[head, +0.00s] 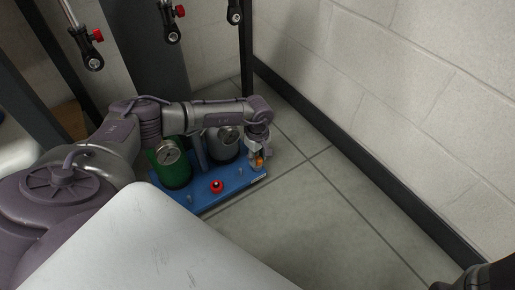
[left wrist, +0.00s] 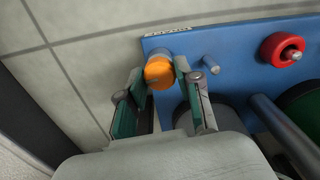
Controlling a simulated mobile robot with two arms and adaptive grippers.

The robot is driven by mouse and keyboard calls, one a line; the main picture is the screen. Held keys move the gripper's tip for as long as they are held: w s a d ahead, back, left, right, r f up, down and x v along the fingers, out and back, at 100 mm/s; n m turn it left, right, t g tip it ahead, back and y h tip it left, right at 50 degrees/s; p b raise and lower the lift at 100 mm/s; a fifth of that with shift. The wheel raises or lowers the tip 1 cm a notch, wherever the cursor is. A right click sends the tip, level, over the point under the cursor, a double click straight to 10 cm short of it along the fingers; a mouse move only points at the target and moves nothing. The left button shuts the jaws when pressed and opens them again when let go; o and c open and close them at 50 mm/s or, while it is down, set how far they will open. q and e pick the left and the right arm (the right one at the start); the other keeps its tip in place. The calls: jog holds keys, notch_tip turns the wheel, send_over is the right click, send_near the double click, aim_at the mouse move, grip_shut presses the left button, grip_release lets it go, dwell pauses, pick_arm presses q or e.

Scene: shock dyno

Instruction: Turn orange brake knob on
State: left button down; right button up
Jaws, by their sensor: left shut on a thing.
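The orange brake knob (left wrist: 159,73) is at the end of the blue panel (left wrist: 225,55), under the printed label. In the left wrist view it sits between the two fingertips of my left gripper (left wrist: 161,76), which is shut on it. In the head view my left gripper (head: 257,157) reaches down to the right end of the blue panel (head: 238,187), and only a bit of the orange knob (head: 259,162) shows. A dark part at the lower right corner of the head view may be my right gripper (head: 478,277); its fingers cannot be made out.
A red knob (head: 217,186) stands on the panel, with small pegs near it. A green canister (head: 172,170) and a grey canister (head: 222,148) with gauges stand behind, close to my left arm. Grey floor tiles (head: 325,215) to the right are clear up to the wall.

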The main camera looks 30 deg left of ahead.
aim_at(258, 159)
pick_arm(q)
jog(key=shift+m, duration=0.9)
jog(key=c, duration=0.8)
grip_release()
jog(key=shift+o, duration=0.2)
jog(key=shift+r, duration=0.3)
notch_tip(258, 159, up, 11)
jog(key=shift+r, duration=0.2)
